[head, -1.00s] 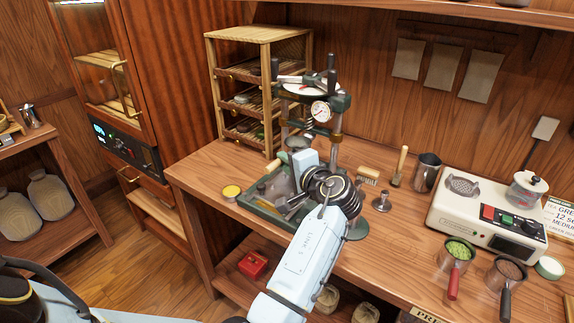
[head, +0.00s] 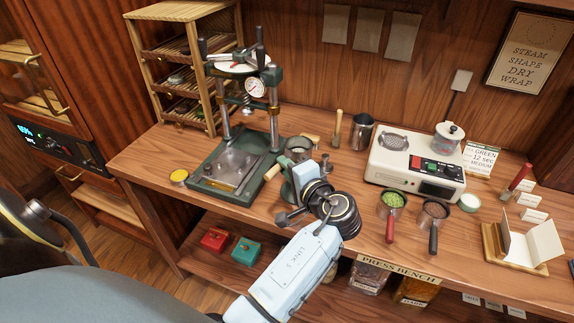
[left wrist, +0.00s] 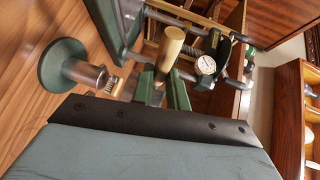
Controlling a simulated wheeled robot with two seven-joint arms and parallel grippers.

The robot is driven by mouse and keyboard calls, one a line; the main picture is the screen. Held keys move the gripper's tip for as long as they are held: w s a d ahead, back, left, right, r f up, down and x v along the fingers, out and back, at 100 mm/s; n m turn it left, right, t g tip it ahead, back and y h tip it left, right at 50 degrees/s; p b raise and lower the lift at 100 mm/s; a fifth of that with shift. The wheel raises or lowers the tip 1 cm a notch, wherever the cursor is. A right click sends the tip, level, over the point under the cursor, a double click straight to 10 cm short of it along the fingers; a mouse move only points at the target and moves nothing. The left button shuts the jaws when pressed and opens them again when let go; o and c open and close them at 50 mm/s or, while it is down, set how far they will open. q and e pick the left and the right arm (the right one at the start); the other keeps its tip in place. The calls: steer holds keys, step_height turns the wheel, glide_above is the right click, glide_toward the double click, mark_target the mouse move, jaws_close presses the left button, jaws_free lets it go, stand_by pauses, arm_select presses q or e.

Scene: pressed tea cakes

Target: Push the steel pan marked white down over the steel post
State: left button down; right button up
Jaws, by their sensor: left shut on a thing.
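The handle also shows between the fingers in the left wrist view (left wrist: 172,48); the pan itself is out of sight there. I cannot read a white mark on it. The steel post (left wrist: 92,76) stands upright on a round green base in the left wrist view, below and apart from the fingers. My right gripper is not in view.
The press (head: 272,105) with its green tray stands left of the gripper. A white machine (head: 415,165) and two filled pans stand to the right.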

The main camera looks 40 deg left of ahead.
arm_select(q)
step_height(320, 180, down, 4)
steer(key=b, duration=0.3)
stand_by(0.6)
stand_by(0.4)
steer(key=shift+f, duration=0.2)
steer(key=shift+f+b, duration=1.8)
steer(key=shift+f, duration=0.65)
steer(key=shift+f+b, duration=0.65)
steer(key=shift+f, duration=0.25)
